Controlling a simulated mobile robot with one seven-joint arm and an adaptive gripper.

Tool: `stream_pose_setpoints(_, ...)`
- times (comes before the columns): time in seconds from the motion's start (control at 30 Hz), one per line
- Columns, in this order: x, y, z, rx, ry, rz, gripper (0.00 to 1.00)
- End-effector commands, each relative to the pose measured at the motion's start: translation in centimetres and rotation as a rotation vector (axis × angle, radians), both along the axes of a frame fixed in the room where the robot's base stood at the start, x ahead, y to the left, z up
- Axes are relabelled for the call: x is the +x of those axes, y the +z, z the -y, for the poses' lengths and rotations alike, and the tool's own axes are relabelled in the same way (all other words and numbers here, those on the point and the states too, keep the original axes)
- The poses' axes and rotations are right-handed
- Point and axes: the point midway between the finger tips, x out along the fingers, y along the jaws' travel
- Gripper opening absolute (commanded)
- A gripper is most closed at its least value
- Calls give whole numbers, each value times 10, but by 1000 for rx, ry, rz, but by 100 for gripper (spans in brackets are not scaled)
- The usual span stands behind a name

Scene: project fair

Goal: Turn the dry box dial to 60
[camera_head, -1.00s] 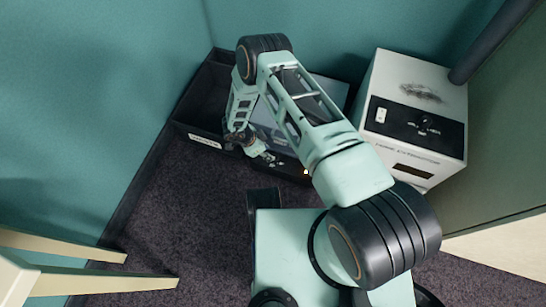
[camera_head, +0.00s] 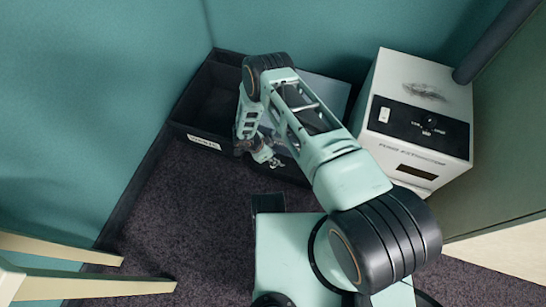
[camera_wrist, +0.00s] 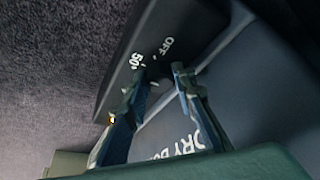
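The dry box is dark with a pale lid (camera_head: 328,92) and stands against the back wall in the head view, partly behind my arm. I cannot make out the dial itself; the fingers hide that area, so contact is unclear.
A black open bin (camera_head: 205,142) with a white label sits left of the dry box. A white fume extractor (camera_head: 415,165) stands to the right. Pale wooden legs (camera_head: 90,286) are at lower left. The carpet (camera_head: 190,215) before the box is clear.

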Motion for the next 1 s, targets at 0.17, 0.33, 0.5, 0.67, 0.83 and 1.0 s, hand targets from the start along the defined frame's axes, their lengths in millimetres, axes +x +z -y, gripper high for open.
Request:
stream_pose_setpoints(0.17, 0, 0, 0, 0, 3, 0, 0)
stream_pose_setpoints(0.33, -1, 0, 0, -1, 35, -1, 0)
stream_pose_setpoints(0.5, -2, 0, 0, -1, 118, -1, 0)
stream_pose_setpoints(0.67, -4, 1, 1, -2, 243, -3, 0)
stream_pose_setpoints(0.83, -5, 1, 2, -1, 390, -2, 0)
stream_pose_setpoints(1.0, -6, 1, 4, -1, 523, -3, 0)
